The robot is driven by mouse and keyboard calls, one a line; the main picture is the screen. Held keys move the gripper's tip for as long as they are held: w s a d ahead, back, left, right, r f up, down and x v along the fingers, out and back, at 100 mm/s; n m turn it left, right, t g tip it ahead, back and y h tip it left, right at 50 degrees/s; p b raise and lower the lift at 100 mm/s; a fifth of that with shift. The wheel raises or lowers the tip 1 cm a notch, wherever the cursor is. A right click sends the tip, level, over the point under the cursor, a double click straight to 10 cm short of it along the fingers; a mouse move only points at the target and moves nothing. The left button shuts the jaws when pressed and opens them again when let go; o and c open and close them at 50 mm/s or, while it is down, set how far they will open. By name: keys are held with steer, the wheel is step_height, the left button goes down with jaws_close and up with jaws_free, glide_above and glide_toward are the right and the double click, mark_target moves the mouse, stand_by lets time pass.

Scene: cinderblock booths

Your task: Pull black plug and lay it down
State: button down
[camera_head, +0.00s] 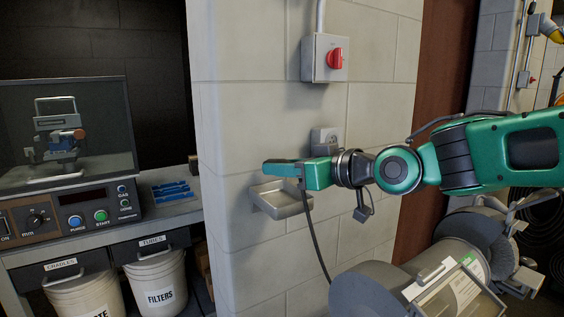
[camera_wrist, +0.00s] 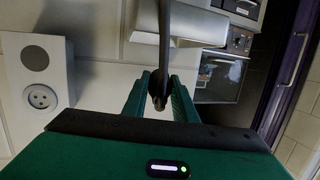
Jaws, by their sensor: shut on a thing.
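My gripper (camera_head: 268,166) is in front of the cinderblock wall, above a small grey wall tray (camera_head: 290,210). In the wrist view its green fingers (camera_wrist: 160,98) are shut on the black plug (camera_wrist: 158,100). The plug is mostly hidden in the head view. Its black cable (camera_head: 316,240) hangs down from the gripper; in the wrist view it runs up between the fingers. The grey wall socket (camera_head: 325,137) is just behind and above my gripper. In the wrist view the round socket face (camera_wrist: 41,97) is bare, apart from the plug.
A grey switch box (camera_head: 318,66) with a red knob is on the wall above. A bench (camera_head: 170,212) with a machine (camera_head: 70,150) and blue parts (camera_head: 172,190) stands at left, with white bins (camera_head: 158,283) below. A grey round machine (camera_head: 375,292) stands at lower right.

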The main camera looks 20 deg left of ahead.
mark_target(284, 203)
steer(key=shift+f, duration=2.75)
steer(key=c, duration=1.4)
jaws_free()
steer(key=shift+o, duration=0.2)
steer(key=shift+d, duration=0.15)
steer(key=shift+w, duration=0.1)
